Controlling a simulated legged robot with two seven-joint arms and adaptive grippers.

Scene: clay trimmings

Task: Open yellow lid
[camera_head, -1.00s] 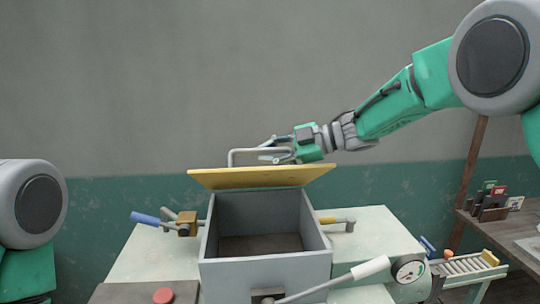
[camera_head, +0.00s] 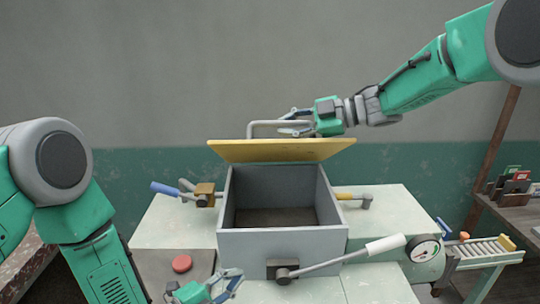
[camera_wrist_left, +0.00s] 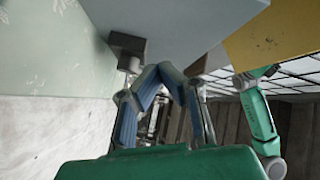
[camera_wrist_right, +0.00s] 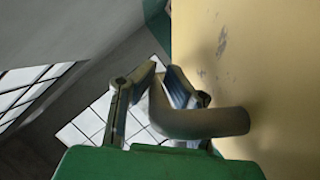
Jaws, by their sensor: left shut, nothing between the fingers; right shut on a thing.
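The yellow lid (camera_head: 282,151) stands raised and tilted back above the open grey box (camera_head: 284,243). Its bent grey handle (camera_head: 262,124) sticks up from its far face. My right gripper (camera_head: 296,126) is at the handle's right part; in the right wrist view the fingers close around the handle bar (camera_wrist_right: 195,121) beside the lid's face (camera_wrist_right: 270,70). My left gripper (camera_head: 230,283) is low in front of the box, left of its front lever. In the left wrist view its fingertips (camera_wrist_left: 165,70) meet with nothing between them.
A lever with a white grip (camera_head: 385,244) crosses the box front and reaches right. A blue-handled clamp (camera_head: 170,189) is left of the box, a gauge (camera_head: 424,249) right. A red button (camera_head: 182,263) is near my left arm.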

